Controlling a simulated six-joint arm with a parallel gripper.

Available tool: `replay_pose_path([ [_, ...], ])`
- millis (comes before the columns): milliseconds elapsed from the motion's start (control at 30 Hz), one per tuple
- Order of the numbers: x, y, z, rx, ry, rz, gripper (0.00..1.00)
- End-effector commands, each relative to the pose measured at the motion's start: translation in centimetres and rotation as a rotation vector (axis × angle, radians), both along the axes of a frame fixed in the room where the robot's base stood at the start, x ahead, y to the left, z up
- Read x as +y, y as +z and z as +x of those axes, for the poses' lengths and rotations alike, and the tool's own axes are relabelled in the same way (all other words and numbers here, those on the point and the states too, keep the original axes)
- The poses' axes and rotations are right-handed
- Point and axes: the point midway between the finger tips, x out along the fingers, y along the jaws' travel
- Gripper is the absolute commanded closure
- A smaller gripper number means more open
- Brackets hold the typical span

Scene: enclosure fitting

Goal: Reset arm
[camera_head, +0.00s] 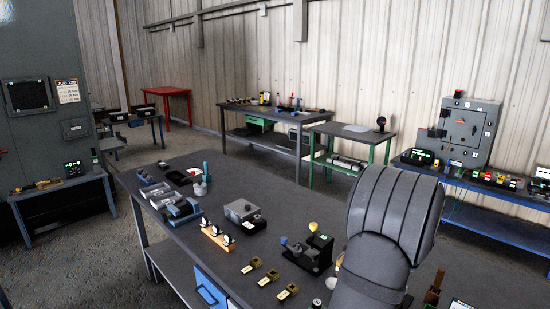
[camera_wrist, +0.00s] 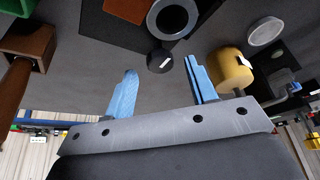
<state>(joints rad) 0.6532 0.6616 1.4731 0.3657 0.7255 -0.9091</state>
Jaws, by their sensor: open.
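My gripper (camera_wrist: 160,88) shows in the wrist view with two blue fingers spread apart and nothing between them. Beyond the fingertips lie a small black cylinder with a white mark (camera_wrist: 160,61), a grey ring-shaped part (camera_wrist: 172,18) on a dark mat, and a yellow cylinder (camera_wrist: 230,68) close to the right finger. I cannot tell how far the fingers are from these parts. In the head view my grey arm (camera_head: 395,220) stands at the right over the workbench and hides part of it. My gripper is not visible there.
The dark workbench (camera_head: 180,238) holds a grey box (camera_head: 241,210), an orange block with round parts (camera_head: 217,237), several small brass-coloured parts (camera_head: 288,292) and a black fixture (camera_head: 318,246). Other benches and an electrical cabinet (camera_head: 468,130) stand along the wall. Open floor lies at the left.

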Motion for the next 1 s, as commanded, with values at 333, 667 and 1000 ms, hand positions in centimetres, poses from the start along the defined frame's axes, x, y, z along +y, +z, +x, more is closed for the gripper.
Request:
replay_pose_path([
  [333, -0.1, 6.3, -2.6, -0.002, 0.000, -0.002, 0.48],
  [667, -0.1, 12.4, -5.1, -0.001, -0.001, -0.002, 0.48],
  [1000, 0.0, 10.7, -4.5, 0.004, 0.002, 0.004, 0.48],
])
